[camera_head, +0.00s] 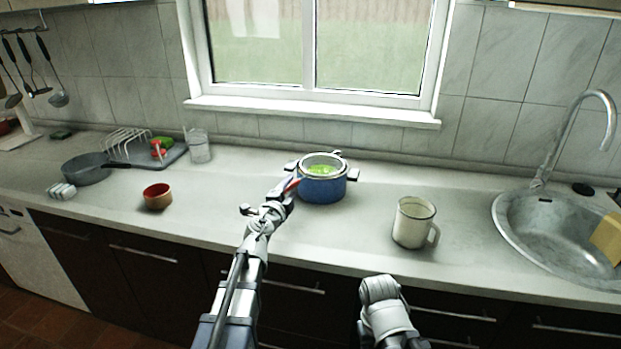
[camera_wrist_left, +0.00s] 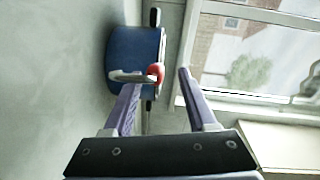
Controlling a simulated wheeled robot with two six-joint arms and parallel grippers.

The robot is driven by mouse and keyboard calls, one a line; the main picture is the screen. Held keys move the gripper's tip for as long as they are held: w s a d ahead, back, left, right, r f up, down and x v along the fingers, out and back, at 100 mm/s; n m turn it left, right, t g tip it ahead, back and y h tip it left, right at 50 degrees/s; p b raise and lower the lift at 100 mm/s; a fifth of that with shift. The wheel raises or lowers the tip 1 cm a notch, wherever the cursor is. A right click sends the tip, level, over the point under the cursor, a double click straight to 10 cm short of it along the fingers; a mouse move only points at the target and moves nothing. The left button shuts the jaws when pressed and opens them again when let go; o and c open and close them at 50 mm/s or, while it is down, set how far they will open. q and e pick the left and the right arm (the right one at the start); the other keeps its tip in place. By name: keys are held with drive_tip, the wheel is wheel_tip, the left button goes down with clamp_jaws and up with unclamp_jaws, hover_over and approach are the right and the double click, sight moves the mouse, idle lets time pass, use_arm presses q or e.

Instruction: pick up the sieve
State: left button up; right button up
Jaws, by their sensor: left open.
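The sieve (camera_head: 322,161) rests in the top of the blue pot (camera_head: 323,190), its pale rim around something green. A red, rounded part (camera_wrist_left: 155,72), which looks like the end of the sieve's handle, points toward the left wrist camera. My left gripper (camera_head: 288,189) is at the pot's left front side. In the left wrist view its two fingers are apart, open, with the red part between the tips. I cannot tell whether a finger touches it. The blue pot (camera_wrist_left: 134,52) is just beyond the fingers. My right gripper is not visible; only a link of that arm shows.
A white mug (camera_head: 413,222) stands right of the pot, near the sink (camera_head: 545,232). A red-brown bowl (camera_head: 157,197), a grey pan (camera_head: 85,169) and a glass (camera_head: 198,147) stand at left. The counter (camera_head: 235,195) between bowl and pot is clear. The window (camera_head: 318,45) is behind.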

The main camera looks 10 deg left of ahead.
sight(294, 182)
use_arm(q)
drive_tip(key=w, duration=0.3)
drive_tip(key=shift+w+d+f, duration=0.1)
drive_tip(key=shift+w+f, duration=0.25)
drive_tip(key=shift+c, duration=0.3)
clamp_jaws()
